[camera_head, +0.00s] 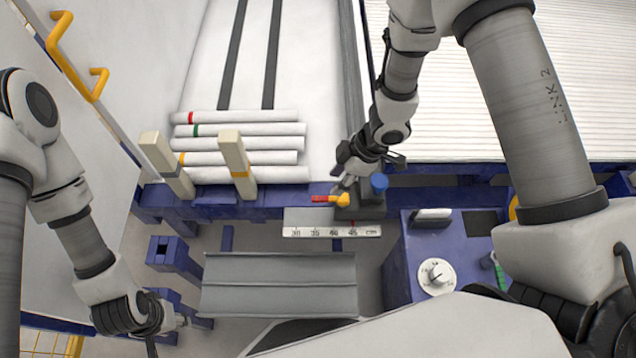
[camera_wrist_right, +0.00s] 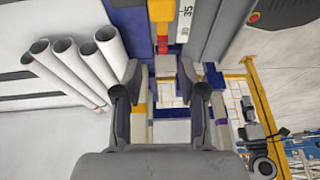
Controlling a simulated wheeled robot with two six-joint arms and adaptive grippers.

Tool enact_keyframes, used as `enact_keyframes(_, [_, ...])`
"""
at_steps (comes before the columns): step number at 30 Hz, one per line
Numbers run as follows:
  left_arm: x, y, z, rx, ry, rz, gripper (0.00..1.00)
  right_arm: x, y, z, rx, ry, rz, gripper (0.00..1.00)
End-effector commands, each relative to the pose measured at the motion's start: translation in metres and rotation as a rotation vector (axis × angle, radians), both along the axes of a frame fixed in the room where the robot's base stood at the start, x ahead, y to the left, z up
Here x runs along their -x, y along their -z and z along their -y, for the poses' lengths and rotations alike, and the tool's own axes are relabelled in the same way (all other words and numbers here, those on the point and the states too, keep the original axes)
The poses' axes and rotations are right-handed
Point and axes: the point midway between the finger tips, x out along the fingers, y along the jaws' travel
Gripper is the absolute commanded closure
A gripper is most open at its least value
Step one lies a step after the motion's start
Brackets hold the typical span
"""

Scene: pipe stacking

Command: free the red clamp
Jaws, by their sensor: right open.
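The red clamp (camera_head: 321,199) is a small red bar with a rounded orange-yellow end (camera_head: 343,200). It lies at the blue frame's front edge, just above the ruler plate in the head view. My right gripper (camera_head: 343,185) is open, just above the orange-yellow end; I cannot tell whether it touches. In the right wrist view a small red piece (camera_wrist_right: 162,43), probably the clamp, shows just beyond the open fingers (camera_wrist_right: 158,75). My left gripper (camera_head: 180,320) is low at the left, far from the clamp; its finger opening is too small to tell.
Several white pipes (camera_head: 247,144) with coloured bands lie behind two cream posts (camera_head: 236,160). A ruler plate (camera_head: 318,232) and a grey trough (camera_head: 280,285) are in front. A blue control box (camera_head: 410,262) has a dial.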

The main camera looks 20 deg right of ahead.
Motion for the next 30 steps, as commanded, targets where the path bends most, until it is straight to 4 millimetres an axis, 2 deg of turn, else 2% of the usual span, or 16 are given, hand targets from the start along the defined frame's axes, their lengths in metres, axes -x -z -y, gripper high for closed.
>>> enact_keyframes(5, [0.0, 0.007, 0.0, 0.0, 0.0, -0.001, 0.6, -0.004, 0.013, -0.005, 0.001, -0.001, 0.008, 0.59])
enact_keyframes(12, [0.0, 0.018, 0.0, 0.0, 0.0, 0.0, 0.6, -0.008, 0.056, -0.022, 0.001, 0.0, 0.007, 0.59])
enact_keyframes(15, [0.0, 0.019, 0.0, 0.0, 0.0, 0.0, 0.6, -0.009, 0.067, -0.027, 0.001, 0.001, 0.007, 0.59])
enact_keyframes(23, [0.0, 0.019, 0.0, 0.0, 0.0, 0.0, 0.6, -0.01, 0.07, -0.029, -0.001, 0.002, 0.008, 0.59])
enact_keyframes(24, [0.0, 0.019, 0.0, 0.0, 0.0, 0.0, 0.6, -0.01, 0.07, -0.029, 0.0, 0.002, 0.008, 0.63])
enact_keyframes(26, [0.0, 0.019, 0.0, 0.0, 0.0, 0.0, 0.6, -0.01, 0.07, -0.029, 0.0, 0.002, 0.008, 0.84])
enact_keyframes(27, [0.0, 0.019, 0.0, 0.0, 0.0, 0.0, 0.6, -0.01, 0.07, -0.029, 0.0, 0.002, 0.008, 0.98])
enact_keyframes(30, [0.0, 0.019, 0.0, 0.0, 0.0, 0.0, 0.6, -0.01, 0.07, -0.029, 0.0, 0.003, 0.008, 1.0])
